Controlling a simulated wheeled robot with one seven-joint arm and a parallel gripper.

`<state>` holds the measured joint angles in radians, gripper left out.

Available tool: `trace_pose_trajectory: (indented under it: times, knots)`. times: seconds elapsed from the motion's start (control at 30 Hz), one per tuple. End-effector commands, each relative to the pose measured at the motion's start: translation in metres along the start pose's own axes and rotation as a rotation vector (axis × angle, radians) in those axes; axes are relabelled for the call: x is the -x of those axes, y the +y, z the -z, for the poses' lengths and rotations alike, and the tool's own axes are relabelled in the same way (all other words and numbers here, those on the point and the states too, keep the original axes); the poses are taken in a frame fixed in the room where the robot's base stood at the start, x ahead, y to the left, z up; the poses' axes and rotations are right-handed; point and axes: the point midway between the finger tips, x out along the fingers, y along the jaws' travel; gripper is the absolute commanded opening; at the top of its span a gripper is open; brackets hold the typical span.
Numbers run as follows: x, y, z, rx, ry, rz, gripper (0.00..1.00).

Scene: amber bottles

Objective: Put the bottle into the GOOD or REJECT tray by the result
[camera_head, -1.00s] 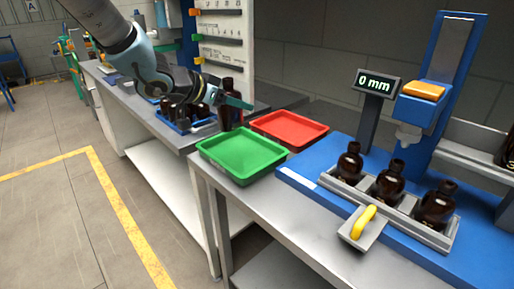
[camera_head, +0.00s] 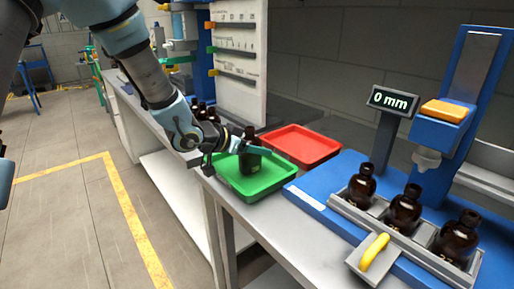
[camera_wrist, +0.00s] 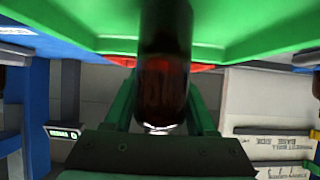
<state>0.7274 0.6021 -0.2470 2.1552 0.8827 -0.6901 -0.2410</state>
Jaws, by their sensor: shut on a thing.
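My gripper (camera_head: 246,150) is shut on an amber bottle (camera_head: 250,158), which is upright at the green tray (camera_head: 256,188). The wrist view shows the bottle (camera_wrist: 164,85) between the green fingers, with the green tray (camera_wrist: 250,25) close around it. I cannot tell whether the bottle touches the tray floor. The red tray (camera_head: 305,146) is empty, behind and to the right of the green one. No GOOD or REJECT label can be read on the trays.
Three amber bottles (camera_head: 405,208) stand in a grey holder on the blue press base (camera_head: 320,200). A yellow handle (camera_head: 374,250) sticks out in front. More dark bottles (camera_head: 203,112) stand behind my arm. Bare bench shows in front of the base.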

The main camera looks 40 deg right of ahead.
Motion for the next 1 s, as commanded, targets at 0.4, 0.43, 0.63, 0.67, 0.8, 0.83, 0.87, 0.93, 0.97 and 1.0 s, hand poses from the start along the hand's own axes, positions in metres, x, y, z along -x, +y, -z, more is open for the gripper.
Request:
trace_pose_trajectory:
  times: [0.4, 0.43, 0.63, 0.67, 0.8, 0.83, 0.87, 0.93, 0.97, 1.0]
  knots:
    - [-0.0014, -0.0004, -0.0025, 0.000, 0.001, 0.001, 0.61]
    - [-0.0014, -0.0005, -0.0025, 0.000, 0.001, 0.001, 0.64]
    - [-0.0013, -0.0004, -0.0024, 0.000, 0.001, 0.001, 0.86]
    - [-0.0013, -0.0004, -0.0024, 0.000, 0.001, 0.001, 0.86]
    - [-0.0013, -0.0004, -0.0024, 0.000, 0.001, 0.001, 0.86]
    - [-0.0013, -0.0004, -0.0023, 0.000, 0.001, 0.001, 0.86]
    - [-0.0010, -0.0004, -0.0019, 0.000, 0.001, 0.001, 0.86]
    - [0.0004, -0.0004, 0.0009, -0.001, 0.001, 0.001, 0.86]
    - [0.0017, -0.0005, 0.0023, -0.001, 0.001, 0.001, 0.86]
    - [0.0054, -0.0012, 0.0003, -0.001, 0.001, 0.002, 0.86]
